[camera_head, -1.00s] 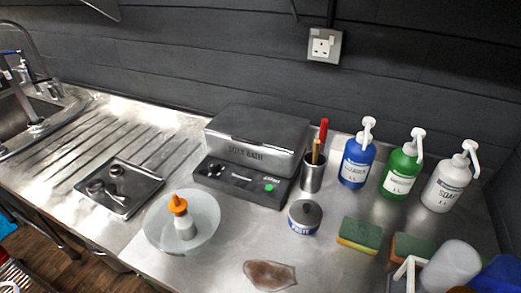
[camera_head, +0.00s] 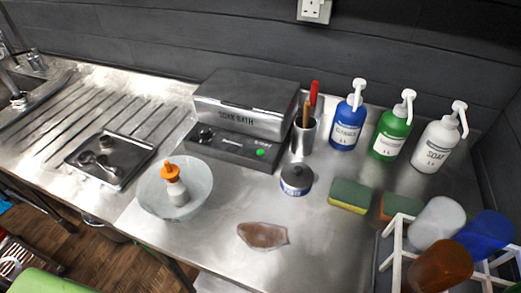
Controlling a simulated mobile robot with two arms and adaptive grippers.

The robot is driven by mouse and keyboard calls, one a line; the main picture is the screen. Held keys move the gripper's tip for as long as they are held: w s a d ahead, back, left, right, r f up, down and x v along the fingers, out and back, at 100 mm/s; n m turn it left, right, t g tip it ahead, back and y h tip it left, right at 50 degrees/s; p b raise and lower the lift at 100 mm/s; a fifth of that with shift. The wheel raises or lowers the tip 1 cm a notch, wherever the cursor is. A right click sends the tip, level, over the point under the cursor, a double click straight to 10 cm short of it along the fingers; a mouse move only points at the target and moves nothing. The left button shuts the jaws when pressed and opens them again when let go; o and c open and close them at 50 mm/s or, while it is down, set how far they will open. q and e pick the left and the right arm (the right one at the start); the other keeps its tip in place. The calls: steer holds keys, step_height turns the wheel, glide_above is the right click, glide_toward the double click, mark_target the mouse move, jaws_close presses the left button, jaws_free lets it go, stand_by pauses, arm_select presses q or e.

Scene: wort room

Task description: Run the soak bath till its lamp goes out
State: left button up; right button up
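The soak bath (camera_head: 246,100) is a dark grey box with a closed silver-fronted lid marked "SOAK BATH". It stands on the steel counter near the wall. Its low front panel (camera_head: 232,146) carries a dark knob (camera_head: 205,136) at the left and a bright green round spot (camera_head: 261,152) at the right; I cannot tell whether that is a button or a lit lamp. Neither of my grippers is in view.
A glass bowl (camera_head: 151,197) with an orange-topped bottle (camera_head: 175,188), a lidded jar (camera_head: 297,179) and a tool cup (camera_head: 304,138) stand close by. Pump bottles (camera_head: 391,135), sponges (camera_head: 350,195) and a white cup rack (camera_head: 392,262) are right.

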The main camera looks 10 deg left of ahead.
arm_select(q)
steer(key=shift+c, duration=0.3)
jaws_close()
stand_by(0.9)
